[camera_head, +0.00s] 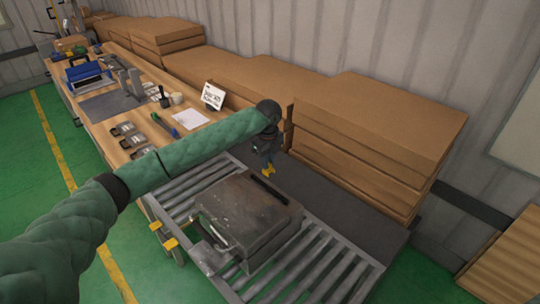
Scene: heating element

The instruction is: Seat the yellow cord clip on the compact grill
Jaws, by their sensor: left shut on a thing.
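The compact grill (250,212) is a dark grey, worn, closed box on the roller conveyor at the lower centre. A dark slot shows near the back of its top, and a handle shows at its front left. My left gripper (267,163) points down behind the grill's back edge in this view, apart from it as far as I can tell. It is shut on the yellow cord clip (267,172), a small yellow piece at its fingertips. The fingers hide part of the clip. My right gripper is out of view.
The conveyor (318,248) has bare rollers around the grill. Stacked cardboard boxes (365,125) stand behind it. A wooden workbench (118,98) to the left holds a blue toolbox (88,76), a sign (213,96), paper (190,118) and small metal parts.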

